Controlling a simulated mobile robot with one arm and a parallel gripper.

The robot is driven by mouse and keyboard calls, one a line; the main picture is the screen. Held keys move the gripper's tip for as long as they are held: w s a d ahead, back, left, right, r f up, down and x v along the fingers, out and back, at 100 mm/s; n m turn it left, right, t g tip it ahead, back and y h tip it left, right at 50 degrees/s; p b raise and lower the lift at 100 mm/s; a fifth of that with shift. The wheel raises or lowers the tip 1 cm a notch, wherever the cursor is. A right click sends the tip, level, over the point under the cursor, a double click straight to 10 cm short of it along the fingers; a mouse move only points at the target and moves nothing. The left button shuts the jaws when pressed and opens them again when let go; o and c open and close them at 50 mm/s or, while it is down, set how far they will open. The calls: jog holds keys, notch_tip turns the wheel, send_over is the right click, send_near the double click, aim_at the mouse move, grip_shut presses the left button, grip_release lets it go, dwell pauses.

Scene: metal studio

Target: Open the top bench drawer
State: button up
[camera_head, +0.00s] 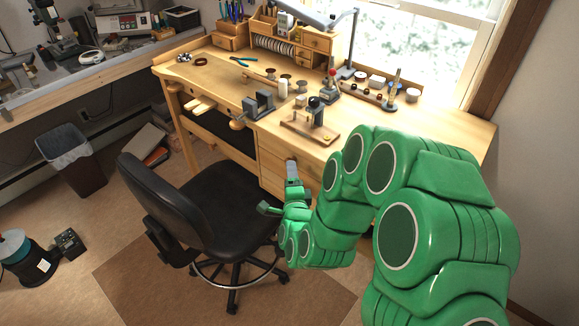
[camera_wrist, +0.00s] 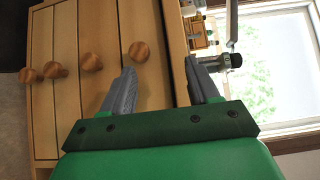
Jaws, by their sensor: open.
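The wooden bench (camera_head: 225,85) has a stack of drawers on its right side, behind my arm. In the wrist view the drawer fronts are turned sideways, with several round wooden knobs in a row. The top drawer (camera_wrist: 153,90) is the rightmost front there, and its knob (camera_wrist: 139,52) shows near my left finger. It looks shut. My gripper (camera_wrist: 160,66) is open and empty, with its grey fingers pointing at the drawer fronts. The knob lies between the fingers in the picture, apart from them. In the head view my gripper (camera_head: 291,172) is in front of the drawers.
A black office chair (camera_head: 225,195) stands close to the left of my gripper. A vise (camera_head: 258,105) and small tools stand on the bench top, above the drawers. A window (camera_head: 420,45) is behind. A waste bin (camera_head: 72,160) stands at the left.

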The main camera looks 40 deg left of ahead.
jog(key=shift+f, duration=1.7)
jog(key=shift+w, duration=0.1)
jog(key=x, duration=0.7)
jog(key=shift+w+a, duration=0.25)
jog(key=shift+f, duration=0.1)
grip_shut()
